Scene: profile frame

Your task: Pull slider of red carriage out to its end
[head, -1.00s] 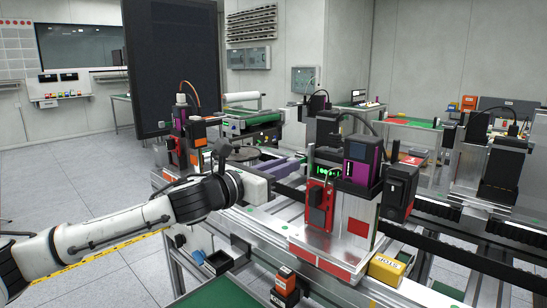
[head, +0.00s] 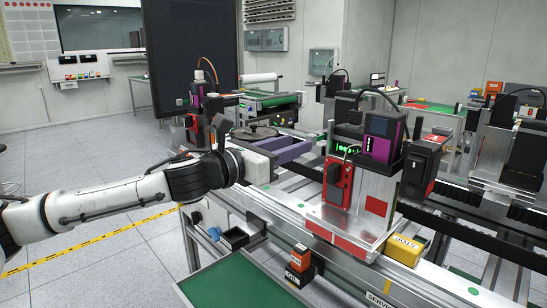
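The red carriage (head: 352,222) stands on the rail, with a silver plate, a red front strip and a red square. A red block (head: 338,183) with a dark handle-like part is on its left side. Black and purple units sit on top. I cannot tell which part is its slider. My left gripper (head: 311,146) comes in from the left, its two purple-grey fingers apart and pointing right toward the carriage. It looks empty and short of the red block, with a small gap in the picture. My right gripper is not in view.
A yellow block (head: 404,249) sits at the rail front, right of the carriage. An orange and black block (head: 299,266) is beside a green-topped surface (head: 235,280). A black open bin (head: 234,238) is below my arm. Other carriages stand behind and right (head: 510,145).

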